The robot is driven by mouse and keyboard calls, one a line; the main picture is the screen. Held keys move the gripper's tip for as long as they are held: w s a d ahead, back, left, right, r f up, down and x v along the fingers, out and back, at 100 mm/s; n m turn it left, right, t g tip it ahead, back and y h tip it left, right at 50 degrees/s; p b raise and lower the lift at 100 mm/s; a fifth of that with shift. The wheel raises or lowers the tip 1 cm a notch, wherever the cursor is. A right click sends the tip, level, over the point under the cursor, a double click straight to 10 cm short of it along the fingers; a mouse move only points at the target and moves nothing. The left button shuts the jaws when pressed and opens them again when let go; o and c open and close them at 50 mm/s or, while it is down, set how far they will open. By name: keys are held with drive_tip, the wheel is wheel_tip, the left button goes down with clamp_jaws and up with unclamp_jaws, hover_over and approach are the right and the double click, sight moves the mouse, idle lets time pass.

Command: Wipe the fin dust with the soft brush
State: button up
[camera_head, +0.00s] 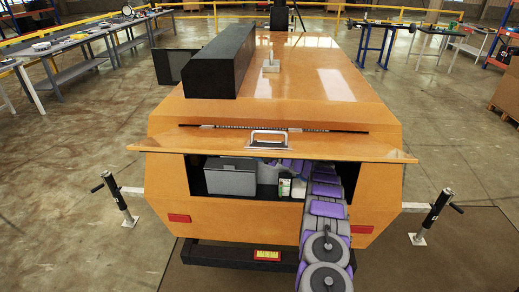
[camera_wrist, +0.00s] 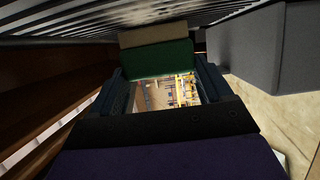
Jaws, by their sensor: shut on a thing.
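In the wrist view, my gripper (camera_wrist: 160,72) is shut on the soft brush (camera_wrist: 158,58), which has a green body and a tan strip along its far edge. The brush is held crosswise between the two dark fingers. A row of dark grey fins (camera_wrist: 75,30) runs across the top of the wrist view, and the tan strip lies close to it. I cannot tell whether they touch. No dust can be made out on the fins. In the head view, my arm reaches into the open rear compartment of the orange trailer (camera_head: 180,128), and the gripper is hidden there.
A grey box (camera_head: 230,178) sits in the compartment's left part, with a small white and green item (camera_head: 284,187) to its right. The raised hatch (camera_head: 345,150) overhangs the opening. Stabiliser legs (camera_head: 117,198) stand at both sides. Workbenches (camera_head: 60,45) line the hall; the nearby floor is clear.

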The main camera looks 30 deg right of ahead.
drive_tip(key=shift+w+a, duration=1.25)
drive_tip(key=shift+a, duration=0.95)
drive_tip(key=shift+s+d+p, duration=2.05)
drive_tip(key=shift+s+d, duration=2.3)
drive_tip(key=shift+d, duration=2.4)
drive_tip(key=w+a+r+p, duration=0.3)
drive_tip(key=w+a+p, duration=0.5)
drive_tip(key=a, duration=0.5)
drive_tip(key=shift+w+a, duration=0.2)
drive_tip(key=shift+w, duration=0.2)
